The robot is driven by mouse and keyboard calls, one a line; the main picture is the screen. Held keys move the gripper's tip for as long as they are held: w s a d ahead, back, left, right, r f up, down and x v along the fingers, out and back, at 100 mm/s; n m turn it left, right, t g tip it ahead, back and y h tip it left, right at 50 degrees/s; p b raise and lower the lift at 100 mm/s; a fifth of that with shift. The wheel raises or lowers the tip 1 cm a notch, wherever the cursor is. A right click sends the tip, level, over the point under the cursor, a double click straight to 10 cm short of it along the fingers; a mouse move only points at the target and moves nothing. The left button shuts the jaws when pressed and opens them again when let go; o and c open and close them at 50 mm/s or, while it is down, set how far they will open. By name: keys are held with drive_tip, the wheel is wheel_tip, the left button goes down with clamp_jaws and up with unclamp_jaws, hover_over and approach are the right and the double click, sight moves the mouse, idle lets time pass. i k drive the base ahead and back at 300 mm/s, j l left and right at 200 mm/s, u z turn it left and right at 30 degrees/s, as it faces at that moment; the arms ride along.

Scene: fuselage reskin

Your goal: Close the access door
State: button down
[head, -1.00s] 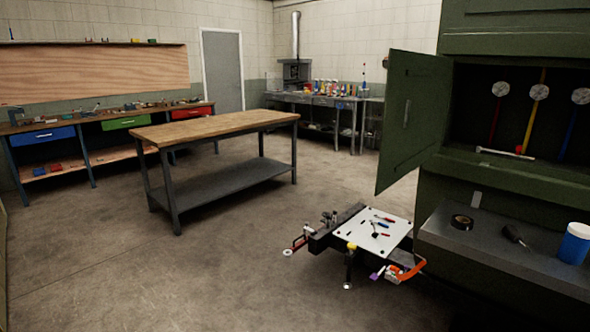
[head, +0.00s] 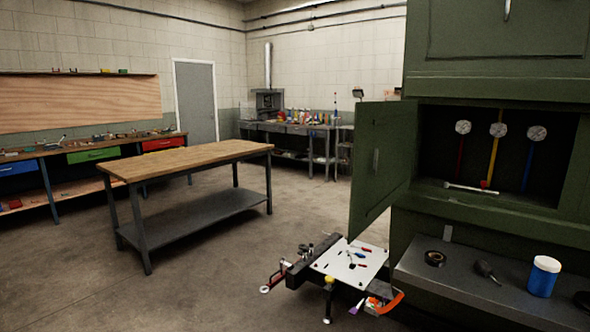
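The access door (head: 383,165) is a dark green panel with a small handle slot (head: 376,160). It stands wide open, swung out to the left of the bay opening (head: 475,155) in the green fuselage (head: 500,55). Inside the bay are round white dials (head: 498,130) on red, yellow and blue stems. A silver wrench-like tool (head: 476,189) lies at the bay's lower edge beside a small red part (head: 485,184). My gripper is not in view.
A grey shelf (head: 455,292) below the bay carries black tape (head: 435,258), a dark tool (head: 487,270) and a blue-white jar (head: 543,276). A low cart with a white top (head: 335,262) stands under the door. A wooden workbench (head: 190,158) stands left; floor between is clear.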

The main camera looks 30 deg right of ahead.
sight(390, 127)
drive_tip(key=i+l+z, duration=0.3)
drive_tip(key=i+z, duration=0.15)
drive_tip(key=i, duration=0.4)
drive_tip(key=i+z, duration=0.4)
drive_tip(key=i, duration=0.4)
